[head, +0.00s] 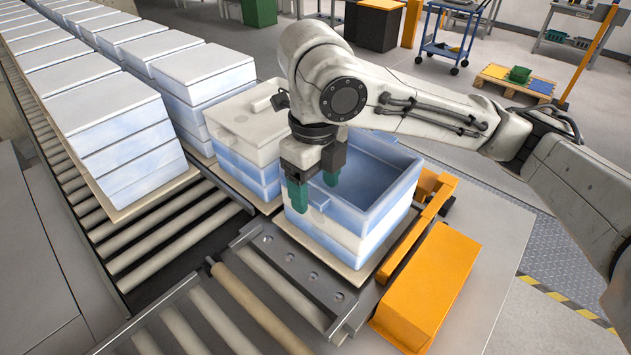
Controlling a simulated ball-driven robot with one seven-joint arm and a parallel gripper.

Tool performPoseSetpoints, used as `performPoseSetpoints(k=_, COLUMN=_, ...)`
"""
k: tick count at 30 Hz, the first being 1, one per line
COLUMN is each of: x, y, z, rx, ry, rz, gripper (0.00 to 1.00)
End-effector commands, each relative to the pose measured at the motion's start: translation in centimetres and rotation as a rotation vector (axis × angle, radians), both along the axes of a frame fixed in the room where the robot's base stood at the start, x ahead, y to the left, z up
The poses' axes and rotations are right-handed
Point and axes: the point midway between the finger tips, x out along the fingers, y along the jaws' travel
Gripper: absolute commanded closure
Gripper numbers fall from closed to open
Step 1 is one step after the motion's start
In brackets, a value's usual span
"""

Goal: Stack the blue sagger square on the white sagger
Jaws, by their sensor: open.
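The blue sagger (372,172) is an open, empty-looking box on top of the front stack. The white sagger (354,241) shows as a pale band directly beneath it, and the blue sagger appears to rest on it with edges roughly lined up. A small tab sticks out from the blue sagger's near-left wall. My gripper (315,193) is at that wall, pointing down, with two teal fingers apart. One finger is outside the wall and the other appears inside the box. The arm hides the far left corner, and contact between fingers and wall cannot be told.
Another bluish layer and a pale base plate (283,222) lie under the stack. A lidded stack (247,125) stands close behind left. Rows of stacks fill the roller conveyor. Orange stops (428,287) flank the right side, and a metal bar (290,271) lies in front.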

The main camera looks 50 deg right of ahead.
Motion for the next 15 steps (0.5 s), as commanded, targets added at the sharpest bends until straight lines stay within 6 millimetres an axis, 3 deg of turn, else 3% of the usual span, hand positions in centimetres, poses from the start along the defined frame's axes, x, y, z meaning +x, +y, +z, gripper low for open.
performPoseSetpoints(k=5, x=0.1, y=0.0, z=1.3, rx=-0.001, ry=-0.003, rz=0.000, gripper=0.29)
performPoseSetpoints(k=15, x=0.1, y=0.0, z=7.8, rx=-0.006, ry=-0.005, rz=-0.001, gripper=0.29)
